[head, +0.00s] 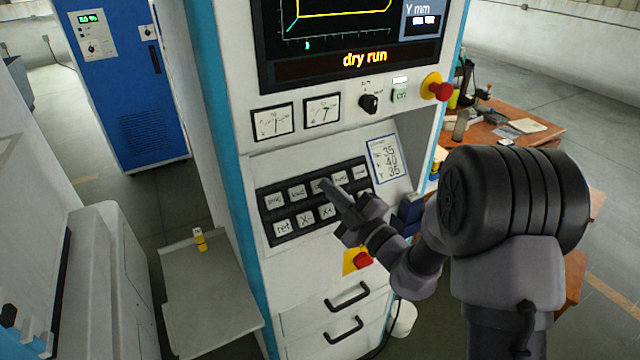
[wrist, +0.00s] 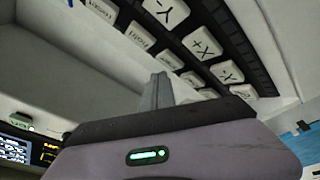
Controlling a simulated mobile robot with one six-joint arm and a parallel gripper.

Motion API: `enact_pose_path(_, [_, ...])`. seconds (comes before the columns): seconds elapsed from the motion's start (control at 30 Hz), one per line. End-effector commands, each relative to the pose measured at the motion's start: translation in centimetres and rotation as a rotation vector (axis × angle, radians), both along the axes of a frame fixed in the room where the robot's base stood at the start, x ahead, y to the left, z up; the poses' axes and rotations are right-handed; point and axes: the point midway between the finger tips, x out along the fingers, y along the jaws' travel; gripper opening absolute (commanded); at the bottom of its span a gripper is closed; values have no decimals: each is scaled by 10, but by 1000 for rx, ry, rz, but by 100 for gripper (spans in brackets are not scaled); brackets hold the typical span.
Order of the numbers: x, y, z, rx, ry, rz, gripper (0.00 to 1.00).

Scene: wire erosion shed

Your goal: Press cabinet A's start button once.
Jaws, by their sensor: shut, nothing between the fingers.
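The white and teal control cabinet (head: 240,150) fills the middle of the head view; I see no letter A on it. Its black keypad (head: 265,200) has several white keys in two rows. My gripper (head: 326,188) is shut and empty, its fingertips in front of the upper row's middle, hiding part of it; I cannot tell whether they touch a key. In the wrist view the fingertips (wrist: 158,88) point towards the keys, with an X+ key (wrist: 205,43) to the right. A small whitish-green button (head: 400,95) sits above the keypad; I cannot read which button is start.
A red mushroom button (head: 440,91) and a black rotary knob (head: 369,103) sit above the keypad. A red knob (head: 362,260) on a yellow plate is below my gripper. The screen (head: 350,30) reads "dry run". A blue cabinet (head: 125,80) stands behind left.

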Motion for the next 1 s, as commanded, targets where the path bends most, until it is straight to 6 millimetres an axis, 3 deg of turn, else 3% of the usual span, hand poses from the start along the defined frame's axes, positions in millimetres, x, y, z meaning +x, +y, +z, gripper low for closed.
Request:
enact_pose_path(0.17, [-3, -2, 3, 0, 1, -1, 0])
enact_pose_path(0.6, [-31, -21, 29, 0, 0, 0, 0])
enact_pose_path(1.0, [-34, -23, 29, 0, 0, 0, 0])
